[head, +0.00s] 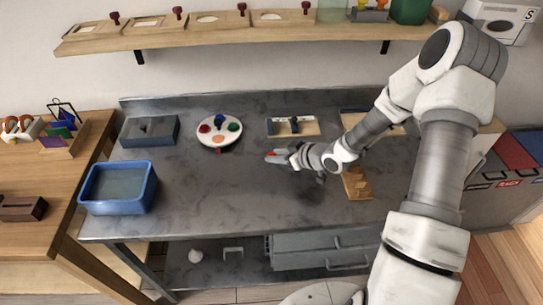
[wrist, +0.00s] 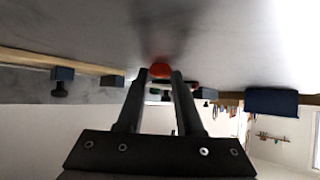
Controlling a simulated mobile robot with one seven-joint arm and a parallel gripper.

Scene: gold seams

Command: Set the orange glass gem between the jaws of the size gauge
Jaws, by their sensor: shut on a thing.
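My gripper (head: 277,156) is shut on a small orange-red gem, the orange glass gem (wrist: 160,70), held at the fingertips. The gem also shows as a small orange spot in the head view (head: 271,154). The gripper is over the middle of the grey bench, in front of a pale wooden frame with dark blocks (head: 292,125), which looks like the size gauge. This frame appears at the left of the wrist view (wrist: 85,75). The gap between its jaws is too small to judge. I cannot tell the gem's height above the bench.
A white palette (head: 209,140) with several coloured pieces lies left of the gauge. A wooden block (head: 357,183) lies right of the gripper. A shelf (head: 240,30) hangs behind.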

